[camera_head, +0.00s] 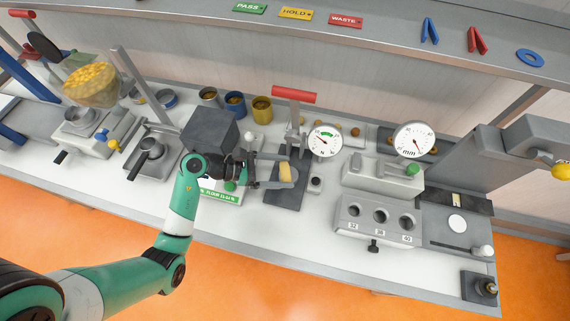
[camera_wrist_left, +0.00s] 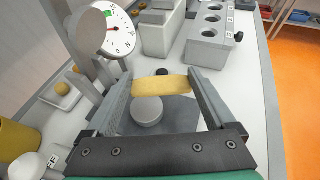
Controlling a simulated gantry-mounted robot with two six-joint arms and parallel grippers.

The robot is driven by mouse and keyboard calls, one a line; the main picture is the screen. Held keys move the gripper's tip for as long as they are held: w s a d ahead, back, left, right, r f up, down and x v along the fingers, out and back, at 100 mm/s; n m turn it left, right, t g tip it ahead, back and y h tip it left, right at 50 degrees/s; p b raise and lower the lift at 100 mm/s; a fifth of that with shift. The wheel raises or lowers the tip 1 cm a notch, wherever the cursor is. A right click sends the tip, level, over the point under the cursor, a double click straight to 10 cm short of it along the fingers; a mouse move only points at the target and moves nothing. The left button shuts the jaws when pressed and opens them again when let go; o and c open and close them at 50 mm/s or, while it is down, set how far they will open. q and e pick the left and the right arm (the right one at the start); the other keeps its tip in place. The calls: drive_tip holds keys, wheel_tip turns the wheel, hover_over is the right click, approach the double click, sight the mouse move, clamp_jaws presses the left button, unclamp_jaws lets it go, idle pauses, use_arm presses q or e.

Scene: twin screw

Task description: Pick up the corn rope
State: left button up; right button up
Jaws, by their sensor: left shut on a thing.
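The corn rope (camera_head: 286,173) is a short, pale yellow piece. My left gripper (camera_head: 284,176) is shut on it above the dark base plate of the dial-gauge press. In the left wrist view the corn rope (camera_wrist_left: 161,86) spans crosswise between the two grey fingers of the left gripper (camera_wrist_left: 162,88), above a round grey pad (camera_wrist_left: 148,111). I cannot tell how far it is above the pad. My right gripper is not in view.
The press with a red handle (camera_head: 294,95) and dial (camera_head: 325,141) stands just behind the gripper. A grey block with several holes (camera_head: 378,222) stands to the right. Cups (camera_head: 261,109) and a hopper of yellow grains (camera_head: 93,84) are left. The white front strip is fairly clear.

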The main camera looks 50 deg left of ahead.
use_arm(q)
drive_tip(key=s+d+r+p, duration=0.1)
drive_tip(key=s+d+r, duration=0.4)
drive_tip(key=s, duration=0.3)
drive_tip(key=shift+s+d+r, duration=0.3)
drive_tip(key=shift+s+r, duration=0.05)
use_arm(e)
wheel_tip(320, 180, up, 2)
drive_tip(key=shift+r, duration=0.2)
use_arm(q)
drive_tip(key=shift+w, duration=0.1)
